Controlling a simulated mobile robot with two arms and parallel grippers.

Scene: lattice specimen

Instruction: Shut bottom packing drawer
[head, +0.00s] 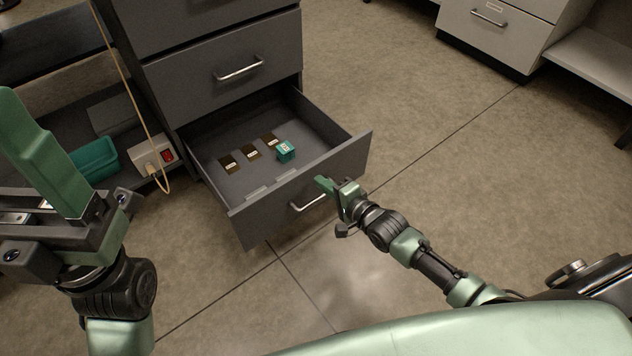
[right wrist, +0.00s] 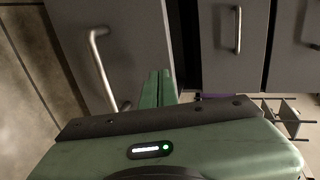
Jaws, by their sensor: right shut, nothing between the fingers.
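The bottom drawer (head: 234,209) of the dark grey cabinet is pulled far out, its inside open to view. Its front carries a silver bar handle (head: 308,203), also seen at the left in the right wrist view (right wrist: 99,65). Inside lie three dark labelled pieces (head: 250,153) and a small teal block (head: 285,151). My right gripper (head: 325,185) is shut and empty, just outside the drawer front near the handle's right end; I cannot tell whether it touches. Its green fingers (right wrist: 158,88) lie together in the wrist view. My left gripper (head: 45,150) is raised at the left, away from the drawer.
The drawer above (head: 225,75) is shut. Left of the cabinet, a shelf holds a teal tray (head: 93,160) and a white power box (head: 153,156) with a red switch and cord. A light cabinet (head: 495,35) stands at the back right. The floor right of the drawer is clear.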

